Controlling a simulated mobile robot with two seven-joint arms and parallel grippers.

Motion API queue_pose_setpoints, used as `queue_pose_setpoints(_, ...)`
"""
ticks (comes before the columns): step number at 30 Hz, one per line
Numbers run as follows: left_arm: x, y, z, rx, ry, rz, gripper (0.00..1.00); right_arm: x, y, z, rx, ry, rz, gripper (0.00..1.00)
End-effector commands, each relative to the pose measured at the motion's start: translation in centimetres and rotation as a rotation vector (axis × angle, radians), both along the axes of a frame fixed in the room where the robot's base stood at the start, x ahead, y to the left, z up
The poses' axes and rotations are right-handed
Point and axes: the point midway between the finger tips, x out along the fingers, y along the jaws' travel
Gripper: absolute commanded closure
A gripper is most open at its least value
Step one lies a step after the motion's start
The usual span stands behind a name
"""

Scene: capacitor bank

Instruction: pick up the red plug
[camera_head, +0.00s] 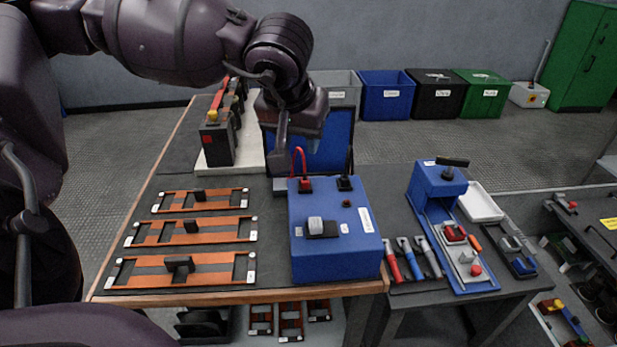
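The red plug (305,185) sits at the back left of the top of a blue box (335,265) on the table. A red cable rises from it and loops towards my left gripper. My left gripper (282,160) points down behind and to the left of the plug, beside the cable. Its fingers are small and partly hidden, so I cannot tell whether they are open or touching the cable. My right gripper is not in view.
A black plug (345,183) with a black cable stands right of the red one. Orange-and-grey strips (182,270) lie left. A blue tool fixture (436,187) and several hand tools (411,258) are right.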

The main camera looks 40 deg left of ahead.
Motion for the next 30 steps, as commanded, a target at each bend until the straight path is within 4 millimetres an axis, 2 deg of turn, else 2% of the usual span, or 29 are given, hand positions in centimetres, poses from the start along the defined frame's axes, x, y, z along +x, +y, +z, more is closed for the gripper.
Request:
queue_pose_setpoints(9,1.4,0.7,-4.3,-0.003,0.01,0.002,0.61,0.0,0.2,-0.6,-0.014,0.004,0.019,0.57)
queue_pose_setpoints(17,1.8,1.1,-5.6,-0.003,0.005,0.002,0.61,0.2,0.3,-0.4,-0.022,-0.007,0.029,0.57)
queue_pose_setpoints(25,2.7,1.9,-9.3,-0.005,0.01,0.002,0.61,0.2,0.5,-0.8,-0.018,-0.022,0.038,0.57)
queue_pose_setpoints(30,3.0,2.1,-10.0,-0.006,0.004,0.003,0.61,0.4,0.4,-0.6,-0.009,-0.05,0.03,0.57)
